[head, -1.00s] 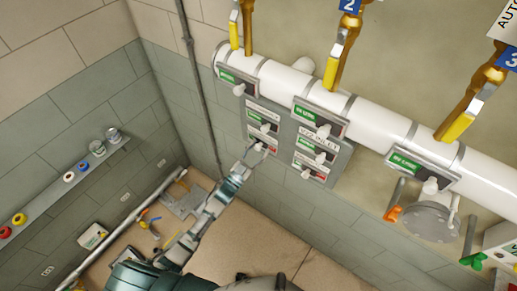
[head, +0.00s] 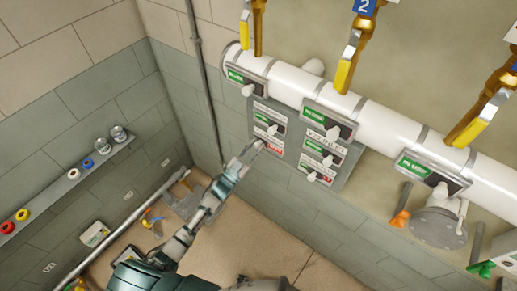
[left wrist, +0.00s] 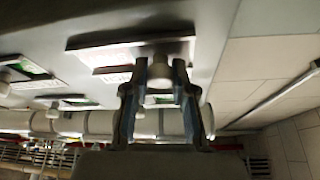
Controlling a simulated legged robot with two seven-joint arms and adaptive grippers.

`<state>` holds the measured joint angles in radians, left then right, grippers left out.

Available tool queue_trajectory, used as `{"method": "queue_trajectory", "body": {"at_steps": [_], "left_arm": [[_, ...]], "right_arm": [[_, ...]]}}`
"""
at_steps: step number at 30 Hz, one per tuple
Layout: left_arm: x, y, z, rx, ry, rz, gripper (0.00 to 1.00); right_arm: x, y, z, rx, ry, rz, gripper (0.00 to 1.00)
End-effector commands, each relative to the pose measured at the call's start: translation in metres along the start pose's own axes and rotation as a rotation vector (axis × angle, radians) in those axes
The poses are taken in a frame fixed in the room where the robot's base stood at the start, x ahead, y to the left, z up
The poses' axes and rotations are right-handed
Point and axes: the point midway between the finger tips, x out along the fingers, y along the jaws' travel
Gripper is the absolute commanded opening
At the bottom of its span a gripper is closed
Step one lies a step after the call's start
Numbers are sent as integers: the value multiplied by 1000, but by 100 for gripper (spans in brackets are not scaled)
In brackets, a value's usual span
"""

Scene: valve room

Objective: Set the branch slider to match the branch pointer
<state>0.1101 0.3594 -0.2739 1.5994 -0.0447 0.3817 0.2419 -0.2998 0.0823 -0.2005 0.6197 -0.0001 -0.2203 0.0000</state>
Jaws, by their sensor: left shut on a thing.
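My left gripper (head: 254,150) is shut on the pale knob of the lower left slider (head: 275,149) on the grey wall panel. That slider shows a red label to the right of the knob, which sits toward its left end. In the left wrist view, the two fingers (left wrist: 160,90) flank the pale knob (left wrist: 160,72), in front of the slider plate (left wrist: 100,55). Three more panel sliders are the upper left (head: 268,113), upper right (head: 318,147) and lower right (head: 325,179). I cannot tell which mark is the branch pointer.
A white pipe (head: 380,122) above the panel carries green-labelled sliders (head: 415,167). Brass branches with yellow handles (head: 343,76) rise from it.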

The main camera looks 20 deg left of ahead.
Motion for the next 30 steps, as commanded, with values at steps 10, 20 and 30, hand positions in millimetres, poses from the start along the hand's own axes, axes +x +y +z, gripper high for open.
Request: {"method": "queue_trajectory", "body": {"at_steps": [10,20,30], "left_arm": [[1,-2,-1,1,2,-3,52],[-24,-2,0,0,-2,-3,52],[-97,-3,2,-1,-3,-3,52]], "right_arm": [[0,0,0,1,0,1,40],[0,-2,0,2,1,-2,40],[0,-2,0,2,1,-2,40]]}}
